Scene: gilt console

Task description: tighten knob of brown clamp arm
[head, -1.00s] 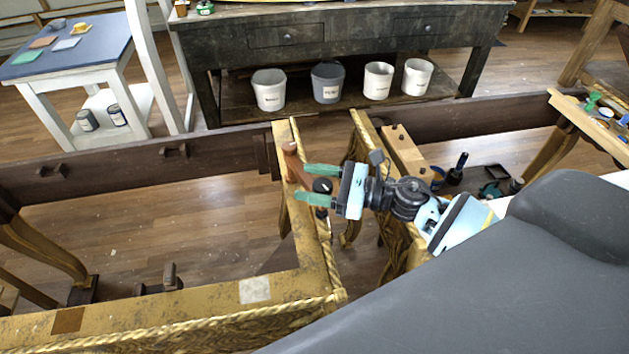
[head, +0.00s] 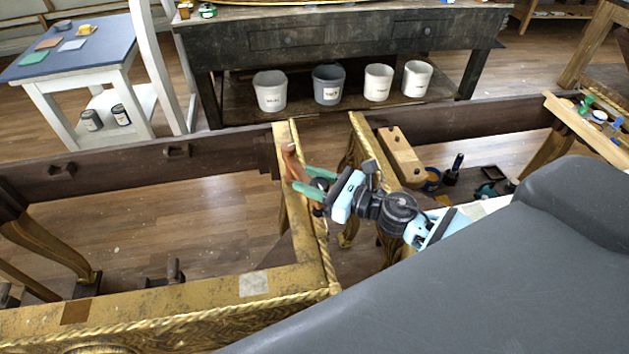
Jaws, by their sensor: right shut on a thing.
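The brown clamp arm (head: 293,163) sits at the gilt console's rail (head: 303,235), left of the gap in the middle. My right gripper (head: 307,181) reaches in from the right, its two green fingers at the lower end of the clamp arm. It is shut on the dark knob (head: 319,184), which shows between the fingers and is partly covered by them. My left gripper is not in the head view.
A second gilt frame part (head: 363,133) with a wooden block (head: 400,156) stands right of the gap. Dark rails run to both sides. Several buckets (head: 328,84) stand on the dark bench's shelf behind. Jars and tools lie at right.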

